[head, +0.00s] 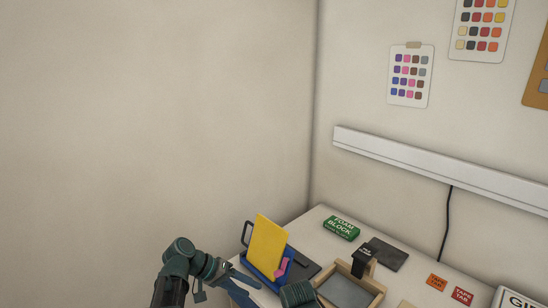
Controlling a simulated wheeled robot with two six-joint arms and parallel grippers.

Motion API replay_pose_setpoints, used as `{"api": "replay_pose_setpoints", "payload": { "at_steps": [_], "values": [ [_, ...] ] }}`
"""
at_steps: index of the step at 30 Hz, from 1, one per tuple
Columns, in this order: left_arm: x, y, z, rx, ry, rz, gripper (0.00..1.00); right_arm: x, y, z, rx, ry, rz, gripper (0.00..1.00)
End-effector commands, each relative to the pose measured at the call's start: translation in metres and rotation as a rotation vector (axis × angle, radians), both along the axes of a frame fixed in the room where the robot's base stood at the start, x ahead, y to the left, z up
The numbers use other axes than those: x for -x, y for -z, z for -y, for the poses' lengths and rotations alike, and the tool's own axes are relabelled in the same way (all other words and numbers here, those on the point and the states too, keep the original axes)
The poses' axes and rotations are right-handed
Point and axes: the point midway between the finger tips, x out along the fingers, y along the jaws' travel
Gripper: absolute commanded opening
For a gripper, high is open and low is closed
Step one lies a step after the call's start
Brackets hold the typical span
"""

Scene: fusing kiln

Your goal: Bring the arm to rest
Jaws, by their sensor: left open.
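My left arm comes up at the bottom, left of the table. My left gripper (241,286) is open, at the table's left edge beside a blue holder (262,268) with a yellow sheet upright in it. I see nothing held between its fingers. The gripper's lower part is near the bottom edge of the picture and hard to make out. A dark teal rounded part of my own body shows at the bottom middle. My right gripper does not show.
On the table (318,217) are a green foam block box (341,228), a dark flat pad (388,254), a wooden-framed tray (374,291) and orange and red cards (437,282). A pink piece (282,267) is at the blue holder. The wall left of the table is bare.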

Motion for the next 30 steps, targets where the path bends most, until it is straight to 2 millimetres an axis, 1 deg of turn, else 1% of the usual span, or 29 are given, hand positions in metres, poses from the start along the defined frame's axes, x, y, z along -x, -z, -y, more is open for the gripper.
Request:
{"api": "replay_pose_setpoints", "payload": {
  "at_steps": [1,3,4,6,9,12,15,18,30],
  "values": [
    [0.026,0.015,0.021,-0.09,0.054,-0.031,0.55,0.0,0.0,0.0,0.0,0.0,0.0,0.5],
    [0.055,0.034,0.037,-0.233,0.116,-0.069,0.55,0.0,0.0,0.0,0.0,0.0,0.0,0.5],
    [0.066,0.042,0.042,-0.295,0.14,-0.08,0.55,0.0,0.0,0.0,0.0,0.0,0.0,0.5],
    [0.091,0.056,0.048,-0.437,0.19,-0.099,0.55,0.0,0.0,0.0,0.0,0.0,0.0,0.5],
    [0.118,0.067,0.048,-0.62,0.243,-0.102,0.55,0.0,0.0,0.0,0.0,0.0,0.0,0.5],
    [0.136,0.072,0.045,-0.767,0.278,-0.089,0.55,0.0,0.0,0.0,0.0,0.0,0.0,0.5],
    [0.145,0.073,0.041,-0.869,0.295,-0.073,0.55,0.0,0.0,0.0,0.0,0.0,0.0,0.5],
    [0.15,0.072,0.038,-0.926,0.302,-0.061,0.55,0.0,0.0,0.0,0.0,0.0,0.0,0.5],
    [0.15,0.072,0.037,-0.949,0.302,-0.057,0.55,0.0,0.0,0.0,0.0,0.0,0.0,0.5]
  ]
}}
